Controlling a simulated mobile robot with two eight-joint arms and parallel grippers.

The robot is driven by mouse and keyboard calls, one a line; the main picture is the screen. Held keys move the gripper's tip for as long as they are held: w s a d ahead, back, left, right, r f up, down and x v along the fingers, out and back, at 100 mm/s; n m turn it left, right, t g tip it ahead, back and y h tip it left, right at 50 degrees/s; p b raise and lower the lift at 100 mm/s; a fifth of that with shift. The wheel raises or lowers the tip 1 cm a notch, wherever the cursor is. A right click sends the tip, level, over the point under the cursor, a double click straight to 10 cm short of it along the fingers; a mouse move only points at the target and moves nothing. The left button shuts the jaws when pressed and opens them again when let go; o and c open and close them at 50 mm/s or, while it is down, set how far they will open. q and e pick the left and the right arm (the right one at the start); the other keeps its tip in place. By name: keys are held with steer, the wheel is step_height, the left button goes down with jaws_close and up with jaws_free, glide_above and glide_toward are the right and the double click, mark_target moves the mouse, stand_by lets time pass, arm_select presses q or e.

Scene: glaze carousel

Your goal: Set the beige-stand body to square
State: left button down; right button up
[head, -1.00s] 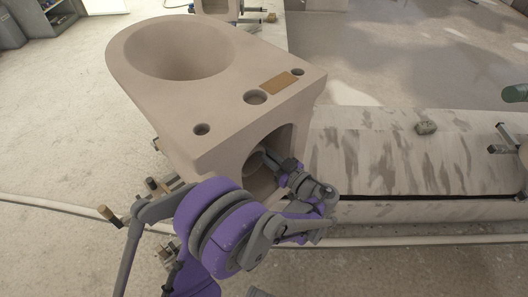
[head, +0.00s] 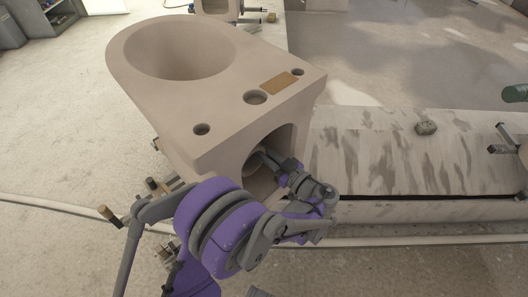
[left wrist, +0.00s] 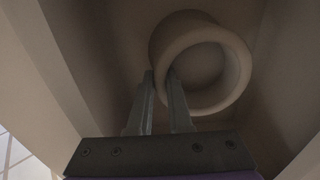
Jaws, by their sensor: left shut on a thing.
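The beige body (head: 228,98), shaped like a toilet bowl, stands at the upper left of the head view, turned at an angle to the bench beside it. Its open end faces toward me and to the right. My left gripper (head: 277,161) reaches into the recess under its top. In the left wrist view a round hollow spigot (left wrist: 236,88) sticks out inside the recess. The two fingers of my left gripper (left wrist: 162,80) are shut on the near left part of the spigot's rim. The stand under the body is mostly hidden by the body and my arm.
A clamp-like fitting (head: 505,145) is at the right edge. Another similar body (head: 216,8) stands at the back. Handles (head: 108,215) stick out lower left.

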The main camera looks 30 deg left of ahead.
arm_select(q)
steer(key=shift+d, duration=0.15)
stand_by(0.3)
steer(key=c, duration=0.8)
jaws_free()
steer(key=shift+c, duration=0.2)
steer(key=shift+s+d, duration=0.1)
steer(key=shift+d, duration=0.05)
steer(key=p+v, duration=0.1)
steer(key=v, duration=0.9)
steer(key=shift+d, duration=0.25)
steer(key=shift+s+d, duration=0.1)
steer(key=shift+s, duration=0.1)
